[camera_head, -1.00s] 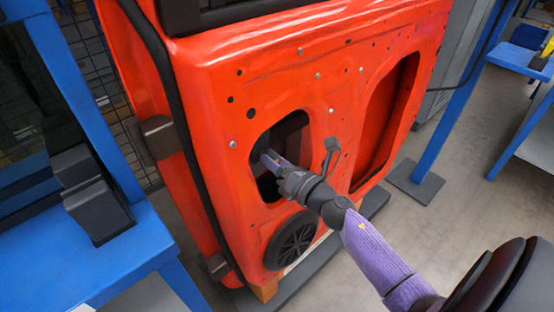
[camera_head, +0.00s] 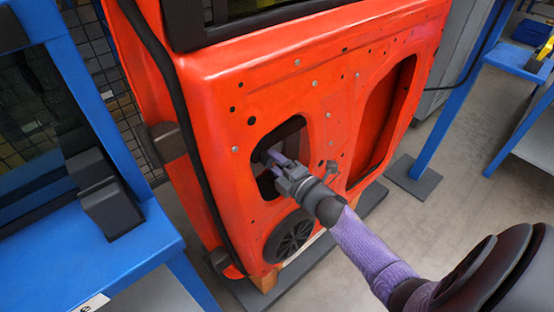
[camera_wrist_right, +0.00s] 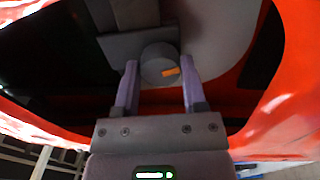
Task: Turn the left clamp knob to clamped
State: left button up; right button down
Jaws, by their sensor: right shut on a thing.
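The clamp knob (camera_wrist_right: 160,66) is a dark grey round knob with an orange mark at its right side in the right wrist view. It sits inside the left opening of the orange door (camera_head: 200,85); in the head view it is hardly visible in the dark. My right gripper (camera_head: 272,158) reaches into that opening, and its two purple fingers are shut on the knob, one at each side. In the right wrist view the fingertips (camera_wrist_right: 160,75) flank the knob. My left gripper is not in view.
The door stands on a dark base (camera_head: 330,245), with a round speaker grille (camera_head: 290,236) below the opening. A blue bench (camera_head: 110,262) is at the left. A blue post (camera_head: 455,100) stands at the right. The opening's rim surrounds my right wrist closely.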

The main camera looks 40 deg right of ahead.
jog(key=shift+m+p, duration=0.3)
jog(key=shift+m, duration=0.7)
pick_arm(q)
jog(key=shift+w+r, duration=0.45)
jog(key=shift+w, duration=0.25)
pick_arm(e)
jog(key=shift+m, duration=0.6)
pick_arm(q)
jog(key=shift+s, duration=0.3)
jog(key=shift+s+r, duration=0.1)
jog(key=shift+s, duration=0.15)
pick_arm(e)
jog(key=shift+c, duration=0.7)
grip_release()
pick_arm(q)
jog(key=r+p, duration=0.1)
jog(key=p, duration=0.1)
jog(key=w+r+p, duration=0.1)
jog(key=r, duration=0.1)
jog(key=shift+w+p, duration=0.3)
jog(key=shift+p, duration=0.05)
pick_arm(e)
jog(key=s, duration=1)
jog(key=shift+d, duration=0.4)
